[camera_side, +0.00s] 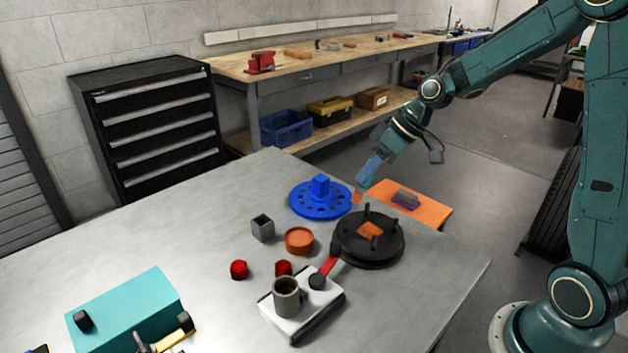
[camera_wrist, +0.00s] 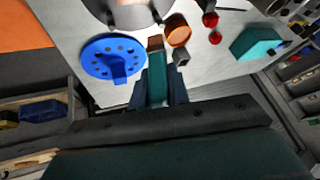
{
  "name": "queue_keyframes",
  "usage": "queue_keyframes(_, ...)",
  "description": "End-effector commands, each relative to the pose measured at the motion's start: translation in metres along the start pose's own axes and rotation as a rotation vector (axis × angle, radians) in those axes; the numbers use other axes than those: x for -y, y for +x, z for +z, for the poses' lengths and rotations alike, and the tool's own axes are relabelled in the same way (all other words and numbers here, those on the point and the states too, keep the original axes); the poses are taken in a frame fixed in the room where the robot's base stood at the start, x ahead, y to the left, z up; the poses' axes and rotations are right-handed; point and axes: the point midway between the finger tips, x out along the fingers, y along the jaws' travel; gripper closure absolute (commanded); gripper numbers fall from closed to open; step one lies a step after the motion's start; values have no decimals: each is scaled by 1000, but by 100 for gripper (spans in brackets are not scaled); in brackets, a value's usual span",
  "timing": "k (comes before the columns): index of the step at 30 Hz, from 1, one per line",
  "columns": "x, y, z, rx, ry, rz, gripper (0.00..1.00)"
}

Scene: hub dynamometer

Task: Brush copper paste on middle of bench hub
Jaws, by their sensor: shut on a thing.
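My gripper (camera_side: 378,158) is shut on a brush (camera_wrist: 157,82) with a teal handle and a copper-brown tip. In the side view the brush tip (camera_side: 357,197) points down, above the table between the blue disc and the hub, apart from the hub. The bench hub (camera_side: 385,252) is a dark round disc with upright studs; an orange-copper patch (camera_side: 369,230) shows at its middle. The hub is cut off at the top of the wrist view (camera_wrist: 128,16). The copper-coloured round tin (camera_side: 298,241) stands open left of the hub; it also shows in the wrist view (camera_wrist: 178,30).
A blue disc with a raised block (camera_side: 320,197) lies behind the hub. A grey square cup (camera_side: 262,228), two red caps (camera_side: 239,270) and a white unit with a red lever (camera_side: 302,305) stand nearby. An orange mat (camera_side: 430,212) with a block lies right. A teal box (camera_side: 125,310) is front left.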

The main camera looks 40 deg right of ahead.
Motion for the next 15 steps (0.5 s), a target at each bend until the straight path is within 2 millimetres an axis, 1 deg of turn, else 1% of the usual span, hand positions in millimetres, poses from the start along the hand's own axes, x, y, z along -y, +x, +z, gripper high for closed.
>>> queue_keyframes(5,0,0,0,0,0,0,100)
queue_keyframes(10,2,-8,-5,-1,-1,1,100)
queue_keyframes(15,2,-7,-4,0,0,-1,100)
